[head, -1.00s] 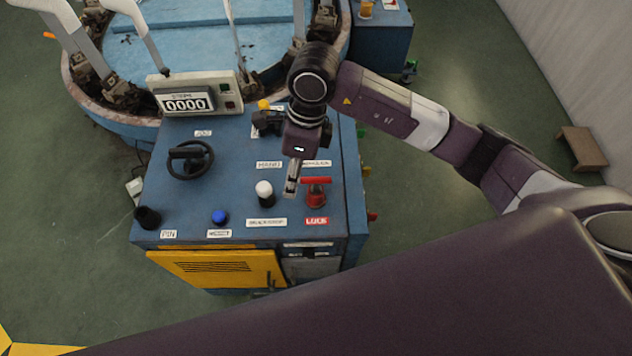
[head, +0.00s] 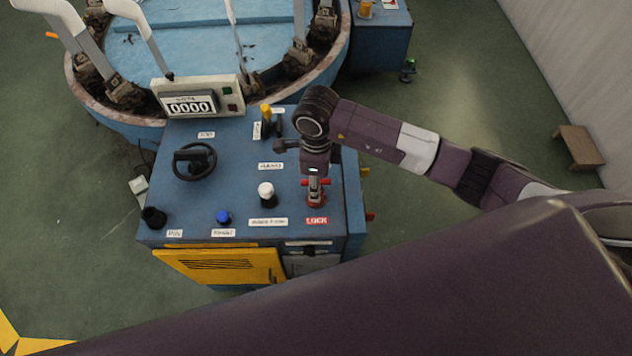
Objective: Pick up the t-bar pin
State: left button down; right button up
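The red t-bar pin (head: 327,182) stands upright in its red collar (head: 316,204) by the LOCK label, at the front right of the blue control desk. My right gripper (head: 314,186) points down directly over it. Its grey fingers overlap the middle of the crossbar, and the red ends show on both sides. I cannot tell whether the fingers are closed on the bar or only around or in front of it. My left gripper is not in view.
A white-capped knob (head: 266,192) stands just left of the pin. A blue button (head: 223,217), a black socket (head: 153,217) by the PIN label and a black handwheel (head: 195,160) are further left. A counter box (head: 195,98) reading 0000 stands at the back.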

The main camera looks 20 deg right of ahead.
grip_shut()
dwell(0.4)
notch_tip(320, 180, up, 12)
jog(key=b, duration=0.3)
jog(key=shift+w+f, duration=0.15)
notch_tip(320, 180, up, 15)
jog(key=p, duration=0.3)
jog(key=shift+r, duration=0.2)
dwell(0.7)
dwell(0.4)
